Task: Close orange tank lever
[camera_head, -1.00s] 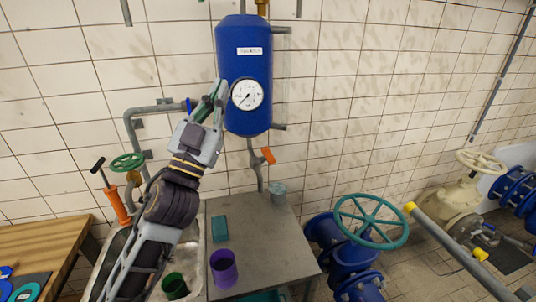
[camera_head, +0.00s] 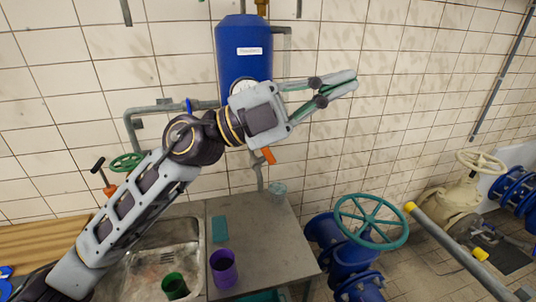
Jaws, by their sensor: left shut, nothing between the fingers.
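The blue tank (camera_head: 242,48) hangs on the tiled wall. Its gauge is mostly hidden behind my left gripper. The orange lever (camera_head: 268,156) sits on the grey pipe below the tank and slants down to the right. My left gripper (camera_head: 350,83) is shut and empty; it points right, with its fingertips to the right of the tank and above the orange lever. The gripper's body is in front of the tank's lower part. My right gripper is not in view.
A teal handwheel (camera_head: 371,221) on blue pipework is at the right. The wall right of the tank is clear.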

